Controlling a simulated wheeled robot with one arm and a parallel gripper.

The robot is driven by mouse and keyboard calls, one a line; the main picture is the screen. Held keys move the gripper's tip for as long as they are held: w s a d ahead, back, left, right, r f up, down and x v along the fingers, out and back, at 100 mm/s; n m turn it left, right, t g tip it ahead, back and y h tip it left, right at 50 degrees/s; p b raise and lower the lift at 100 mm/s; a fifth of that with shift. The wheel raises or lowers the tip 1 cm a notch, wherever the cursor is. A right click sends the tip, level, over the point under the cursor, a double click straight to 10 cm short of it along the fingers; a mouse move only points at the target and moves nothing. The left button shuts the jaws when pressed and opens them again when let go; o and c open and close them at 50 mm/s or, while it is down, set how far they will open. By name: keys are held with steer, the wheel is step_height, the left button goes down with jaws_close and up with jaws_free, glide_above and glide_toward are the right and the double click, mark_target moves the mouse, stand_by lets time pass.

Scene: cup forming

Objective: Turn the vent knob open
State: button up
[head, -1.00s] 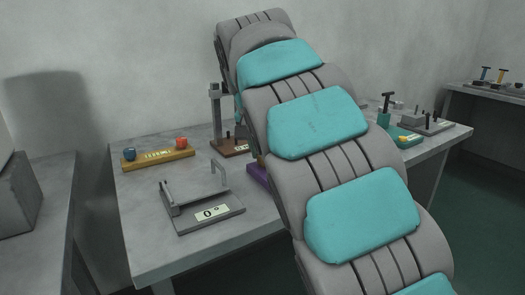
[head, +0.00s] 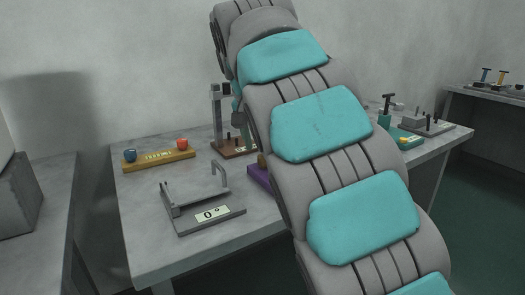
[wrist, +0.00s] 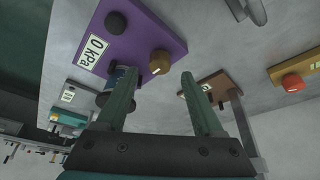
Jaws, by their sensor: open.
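A purple base (wrist: 150,35) with a "0 kPa" label lies on the table in the wrist view. It carries a brass knob (wrist: 160,62) with a pale mark and a black round knob (wrist: 116,23). Neither knob is clearly labelled as the vent. My gripper (wrist: 159,77) is open and empty. Its fingertips lie to either side of the brass knob in the picture; contact cannot be told. A dark blue cylindrical part shows behind the left finger. In the head view my arm hides my gripper and most of the purple base (head: 258,177).
A grey fixture with a "0°" label (head: 211,214) stands in front of the purple base. A brown-based stand (head: 229,148) and a yellow base (head: 158,161) with blue and red knobs are behind. A green device (head: 402,138) stands right of my arm.

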steer(key=shift+v, duration=2.3)
